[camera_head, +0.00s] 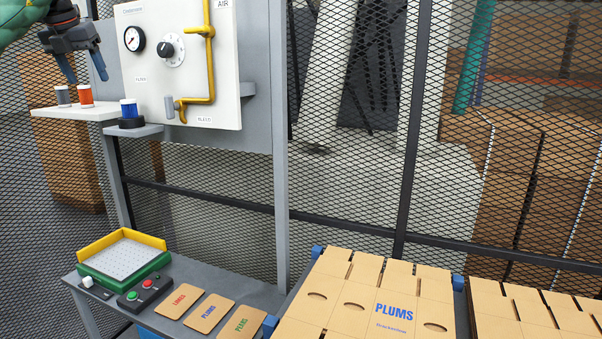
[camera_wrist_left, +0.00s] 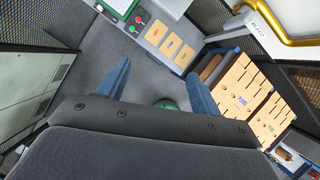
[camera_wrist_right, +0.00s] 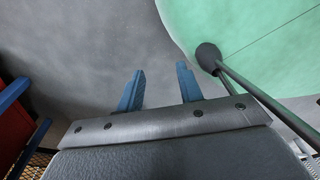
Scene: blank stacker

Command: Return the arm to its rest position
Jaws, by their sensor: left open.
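My left gripper (camera_head: 88,80) is at the upper left of the head view, fingers apart and pointing down, with nothing between them. It hangs just above a white shelf (camera_head: 100,113) that holds a grey cylinder (camera_head: 63,96) and an orange cylinder (camera_head: 85,95). It also shows open in the left wrist view (camera_wrist_left: 156,72), high over the floor and bench. My right gripper (camera_wrist_right: 160,70) shows only in its own wrist view; its fingers are apart and empty, over grey floor beside a green rounded surface.
A blue cylinder (camera_head: 129,108) stands in a dark holder below the white gauge panel (camera_head: 180,65). A grey bench (camera_head: 235,289) carries a green-and-yellow tray (camera_head: 123,257), a button box (camera_head: 145,291) and several label cards. Cardboard blanks (camera_head: 350,290) lie stacked at right. Mesh fencing stands behind.

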